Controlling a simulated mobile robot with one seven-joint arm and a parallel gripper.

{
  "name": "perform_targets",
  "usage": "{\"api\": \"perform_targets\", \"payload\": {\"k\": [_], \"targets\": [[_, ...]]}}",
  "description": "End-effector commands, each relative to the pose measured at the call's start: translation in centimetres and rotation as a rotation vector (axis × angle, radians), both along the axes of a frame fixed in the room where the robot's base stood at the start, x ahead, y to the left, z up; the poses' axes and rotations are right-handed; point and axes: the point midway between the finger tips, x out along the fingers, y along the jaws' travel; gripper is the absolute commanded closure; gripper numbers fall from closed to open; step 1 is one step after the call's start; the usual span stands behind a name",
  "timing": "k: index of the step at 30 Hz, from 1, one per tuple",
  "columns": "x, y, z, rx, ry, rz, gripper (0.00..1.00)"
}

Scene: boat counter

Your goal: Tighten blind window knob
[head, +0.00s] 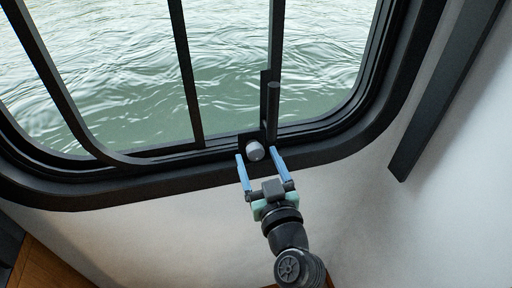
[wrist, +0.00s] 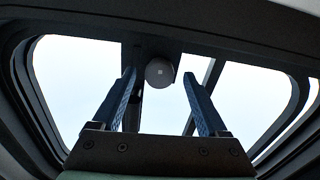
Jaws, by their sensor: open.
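The dark window frame (head: 330,130) surrounds the glass, with water outside. A vertical bar (head: 187,75) crosses the window, and a short dark handle (head: 272,105) stands just above the knob. A dark strip (head: 445,90) runs down the white wall at right. The wall below the window is clear.

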Motion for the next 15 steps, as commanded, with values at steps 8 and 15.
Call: {"api": "perform_targets", "payload": {"k": [8,15], "targets": [[2.2,0.5,0.0,-0.001,0.000,-0.001,0.24],[2.3,0.6,0.0,-0.001,0.000,-0.001,0.24]]}}
